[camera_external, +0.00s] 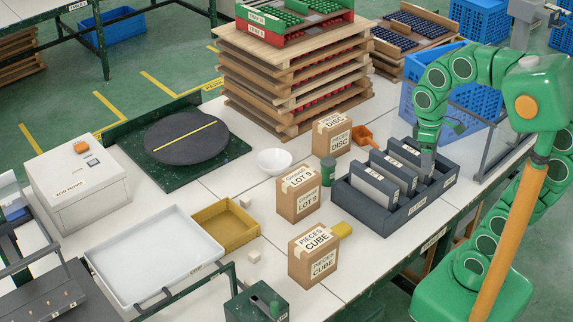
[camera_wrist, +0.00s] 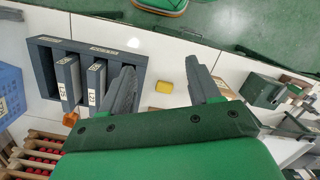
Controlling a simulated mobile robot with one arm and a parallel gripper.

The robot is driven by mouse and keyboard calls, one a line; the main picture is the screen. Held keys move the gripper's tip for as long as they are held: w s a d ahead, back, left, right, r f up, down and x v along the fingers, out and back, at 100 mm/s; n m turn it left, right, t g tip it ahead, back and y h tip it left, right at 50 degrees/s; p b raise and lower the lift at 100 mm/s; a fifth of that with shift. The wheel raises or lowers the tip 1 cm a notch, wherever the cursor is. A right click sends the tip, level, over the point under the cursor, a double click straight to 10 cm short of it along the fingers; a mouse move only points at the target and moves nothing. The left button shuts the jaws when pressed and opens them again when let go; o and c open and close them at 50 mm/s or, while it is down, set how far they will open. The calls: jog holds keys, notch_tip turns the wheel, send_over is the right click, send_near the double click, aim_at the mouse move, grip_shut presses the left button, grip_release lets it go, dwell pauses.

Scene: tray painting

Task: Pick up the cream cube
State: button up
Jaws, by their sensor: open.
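No cream cube can be made out in the wrist view.
The CUBE carton (camera_external: 313,255) and LOT 9 carton (camera_external: 299,193) stand between the cubes and the dark rack (camera_external: 398,222). A yellow block (camera_wrist: 165,87) shows between the fingers, on the table below. A white tray (camera_external: 150,253) lies left; a white bowl (camera_external: 273,161) stands behind.

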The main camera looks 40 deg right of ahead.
jog(key=w+a+r+n, duration=0.2)
jog(key=w+a+n, duration=0.65)
jog(key=w, duration=0.35)
jog(key=n+t, duration=0.2)
jog(key=n, duration=1.9)
send_over(252, 282)
jog(key=f, duration=3.3)
jog(key=shift+s+a+f, duration=0.15)
jog(key=shift+a+f, duration=0.05)
jog(key=shift+a, duration=0.15)
jog(key=shift+s+d+f, duration=0.1)
jog(key=shift+f, duration=1.4)
jog(key=shift+s+d+f, duration=0.1)
jog(key=shift+f, duration=1.35)
jog(key=c, duration=1.1)
